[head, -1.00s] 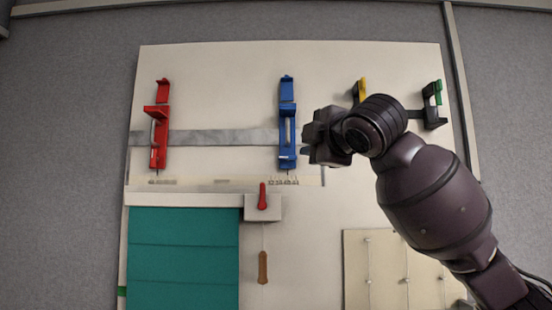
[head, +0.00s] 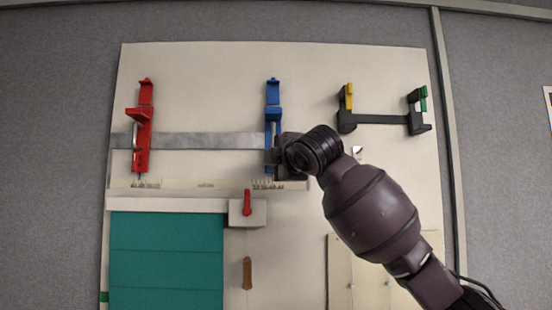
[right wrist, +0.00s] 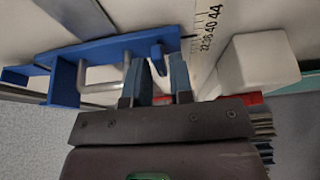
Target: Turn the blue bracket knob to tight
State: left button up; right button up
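The blue bracket (head: 273,92) is mounted upright on the pale wall panel, over a grey strip. My right gripper (head: 281,157) is at its lower right side and hides part of it. In the right wrist view the blue bracket (right wrist: 105,52) lies across the upper left, with a metal bar under it. A small blue knob (right wrist: 157,52) sticks out at its end. The two fingertips of my right gripper (right wrist: 162,70) are apart, with the knob in front of the gap between them. I cannot tell whether either finger touches it. My left gripper is not in view.
A red bracket (head: 143,150) is at the left of the panel. A black holder (head: 380,120) with yellow and green tabs is at the right. A numbered scale (right wrist: 205,28) and a white block (right wrist: 260,65) lie close to the right gripper. A red lever (head: 247,202) is below.

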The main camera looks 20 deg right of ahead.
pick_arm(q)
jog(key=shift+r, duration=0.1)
pick_arm(e)
jog(key=shift+w, duration=0.3)
jog(key=shift+c, duration=0.4)
grip_shut()
pick_arm(q)
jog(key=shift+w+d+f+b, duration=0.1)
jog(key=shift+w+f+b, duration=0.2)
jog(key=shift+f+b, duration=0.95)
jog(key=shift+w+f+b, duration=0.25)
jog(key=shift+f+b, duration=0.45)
jog(key=shift+b, duration=0.95)
pick_arm(e)
jog(key=shift+w+a+f+m+t+h, duration=0.15)
jog(key=shift+m+t+h, duration=0.85)
jog(key=shift+m, duration=2.75)
jog(key=shift+s+a+f+m+t+h, duration=0.15)
jog(key=shift+m+h, duration=1.5)
jog(key=shift+m, duration=2.05)
jog(key=shift+w+a+f+m+t+h, duration=0.1)
jog(key=shift+m+t+h, duration=0.9)
jog(key=shift+m, duration=2.75)
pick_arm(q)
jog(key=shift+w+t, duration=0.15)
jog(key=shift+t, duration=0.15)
pick_arm(e)
jog(key=shift+g+h, duration=0.35)
